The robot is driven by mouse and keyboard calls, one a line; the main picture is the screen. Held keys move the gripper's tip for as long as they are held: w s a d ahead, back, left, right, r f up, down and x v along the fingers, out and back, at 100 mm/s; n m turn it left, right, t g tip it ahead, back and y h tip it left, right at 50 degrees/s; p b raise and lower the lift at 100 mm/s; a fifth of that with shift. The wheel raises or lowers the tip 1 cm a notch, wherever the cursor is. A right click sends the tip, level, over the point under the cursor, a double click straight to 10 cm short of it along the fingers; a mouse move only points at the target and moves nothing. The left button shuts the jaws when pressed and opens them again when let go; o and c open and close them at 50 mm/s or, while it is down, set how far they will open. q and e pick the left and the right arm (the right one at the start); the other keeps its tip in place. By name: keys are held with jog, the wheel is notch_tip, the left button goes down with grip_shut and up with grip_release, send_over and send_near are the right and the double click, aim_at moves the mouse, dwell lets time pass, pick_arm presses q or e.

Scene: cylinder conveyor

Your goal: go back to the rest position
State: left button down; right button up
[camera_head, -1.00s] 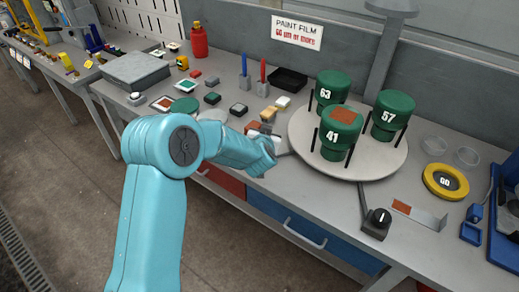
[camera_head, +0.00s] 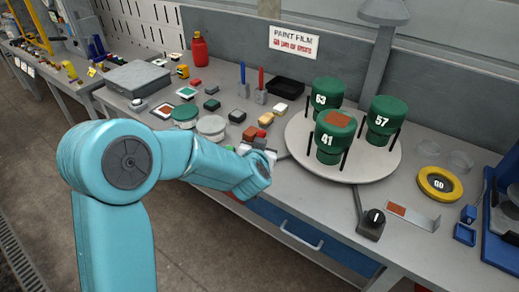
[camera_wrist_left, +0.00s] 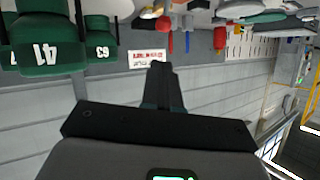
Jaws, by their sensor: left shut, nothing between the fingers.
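My left arm reaches in from the lower left in the head view, and its left gripper (camera_head: 264,152) is by the bench's front edge, left of the turntable. In the wrist view the gripper (camera_wrist_left: 162,68) is shut and empty, its fingertips together. The wrist picture is upside down. Green cylinders marked 63 (camera_head: 327,92), 57 (camera_head: 384,122) and 41 (camera_head: 330,147) stand on the round grey turntable (camera_head: 362,173). Cylinder 41 has an orange-brown patch on top. The gripper is apart from the cylinders. My right gripper is not in view.
A grey bench (camera_head: 300,190) carries small blocks and dishes left of the turntable, a red bottle (camera_head: 199,50) and a grey box (camera_head: 138,77). A black-knobbed box (camera_head: 372,222) and a yellow ring (camera_head: 438,182) are at the right. The floor in front is clear.

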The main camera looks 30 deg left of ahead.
pick_arm(q)
jog(key=shift+s+d+r, duration=0.1)
jog(key=shift+s+r, duration=0.1)
jog(key=shift+s, duration=0.15)
jog(key=shift+d, duration=0.1)
